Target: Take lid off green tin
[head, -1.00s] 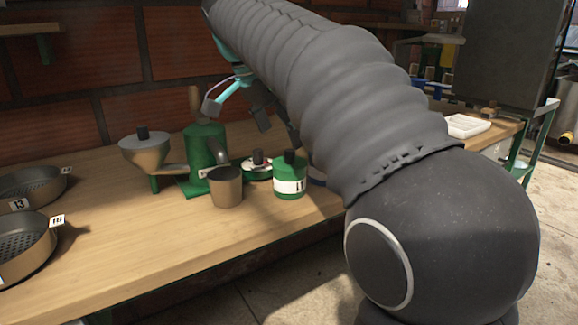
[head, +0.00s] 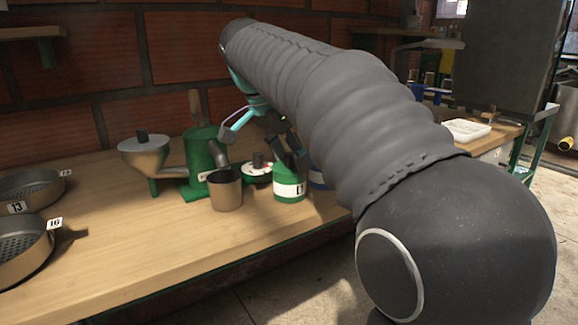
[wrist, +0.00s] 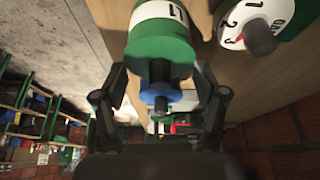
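The green tin (head: 289,190) stands on the wooden bench with a white label around its side. It also shows in the wrist view (wrist: 160,42), with its green lid and dark knob towards my gripper. In the head view my gripper (head: 286,155) is just above the tin, and its fingers partly hide the lid and knob. In the wrist view my gripper (wrist: 160,75) is open, with one finger on each side of the knob and visible gaps. It holds nothing. Contact with the lid cannot be told.
A round numbered dial with a dark knob (wrist: 262,38) is close to the tin. A blue container (head: 318,178) stands just right of it, and a brown cup (head: 225,190) to its left. A green pulper with funnel (head: 146,155) stands farther left. The front bench is clear.

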